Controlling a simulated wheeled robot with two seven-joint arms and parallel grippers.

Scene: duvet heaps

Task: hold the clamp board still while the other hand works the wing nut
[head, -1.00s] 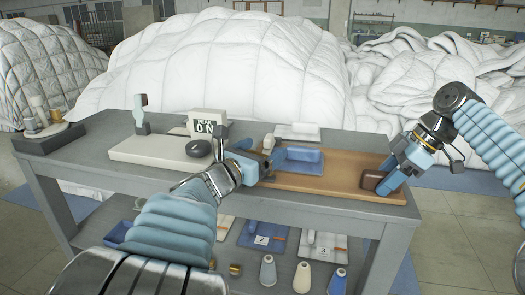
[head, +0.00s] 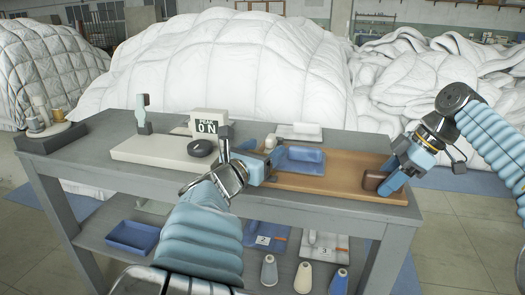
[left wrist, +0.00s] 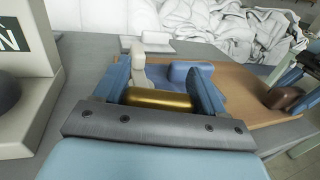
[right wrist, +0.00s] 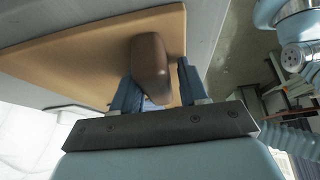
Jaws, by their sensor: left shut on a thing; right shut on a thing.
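The brown clamp board (head: 330,180) lies flat on the right part of the grey bench. A blue block-like fixture (head: 299,158) and a pale post (head: 269,143) stand at its left end. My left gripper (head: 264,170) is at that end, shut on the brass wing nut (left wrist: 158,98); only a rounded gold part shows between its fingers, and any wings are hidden. My right gripper (head: 392,170) is shut on a dark brown block (head: 374,181) at the board's right end. That block also shows in the right wrist view (right wrist: 150,62).
A white base (head: 150,150) with an "ON" sign (head: 208,123) and a black knob (head: 200,148) stands left of my left gripper. A lower shelf holds blue trays (head: 132,236) and several cones (head: 269,271). White duvet heaps (head: 220,65) rise behind the bench.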

